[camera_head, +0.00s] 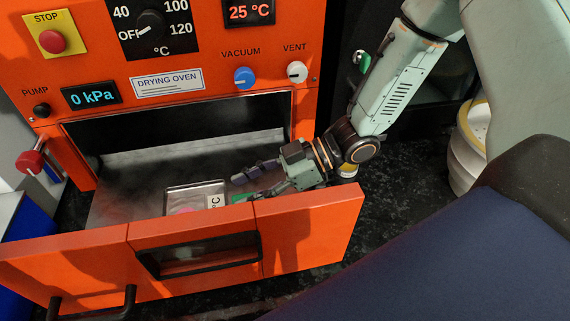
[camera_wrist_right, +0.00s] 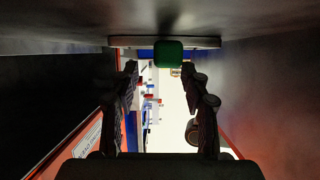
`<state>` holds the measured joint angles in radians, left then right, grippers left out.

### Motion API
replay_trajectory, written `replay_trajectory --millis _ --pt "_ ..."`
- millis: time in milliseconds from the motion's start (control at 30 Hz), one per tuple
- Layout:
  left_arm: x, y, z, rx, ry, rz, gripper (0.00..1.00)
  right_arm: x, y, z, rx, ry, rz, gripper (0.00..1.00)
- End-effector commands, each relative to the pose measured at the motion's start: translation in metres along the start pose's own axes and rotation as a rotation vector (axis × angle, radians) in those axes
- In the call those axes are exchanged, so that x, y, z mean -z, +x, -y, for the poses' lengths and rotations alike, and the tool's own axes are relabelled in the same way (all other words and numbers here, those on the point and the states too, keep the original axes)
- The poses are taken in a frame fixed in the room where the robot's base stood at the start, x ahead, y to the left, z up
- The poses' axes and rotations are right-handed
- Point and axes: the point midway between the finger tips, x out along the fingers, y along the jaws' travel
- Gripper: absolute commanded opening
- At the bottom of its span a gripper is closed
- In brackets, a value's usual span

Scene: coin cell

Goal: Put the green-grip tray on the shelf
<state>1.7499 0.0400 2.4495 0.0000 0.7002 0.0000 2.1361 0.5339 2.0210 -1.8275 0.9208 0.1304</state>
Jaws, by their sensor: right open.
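The tray (camera_head: 182,187) is a shallow metal one. It lies at the oven opening, behind the orange front panel, which hides its near part. Its green grip (camera_head: 238,198) is on its right side and also shows in the wrist view (camera_wrist_right: 168,54). My right gripper (camera_head: 247,187) reaches in from the right beside the grip. In the wrist view its open fingers (camera_wrist_right: 159,75) stand left and right, with the green grip between or just beyond their tips; I cannot tell whether they touch it. A grey metal surface (camera_head: 120,192) extends around the tray; I cannot tell whether it is the shelf. My left gripper is not in view.
The orange drying oven (camera_head: 210,100) rises behind, its opening dark. Its front panel (camera_head: 310,225), with a window and black handle (camera_head: 95,310), stands out in front. A red knob (camera_head: 30,162) sticks out at left. A pale round container (camera_head: 470,150) stands at right.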

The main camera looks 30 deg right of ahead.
Motion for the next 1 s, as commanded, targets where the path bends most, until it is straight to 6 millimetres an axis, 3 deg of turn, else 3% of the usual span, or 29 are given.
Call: replay_trajectory --millis 600,1000 --pt "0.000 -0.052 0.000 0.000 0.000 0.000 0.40 0.006 -0.084 -0.002 -0.007 -0.003 -0.005 0.46" --pt "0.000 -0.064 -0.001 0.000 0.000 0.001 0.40 0.002 -0.102 -0.001 -0.003 -0.004 -0.003 0.46"
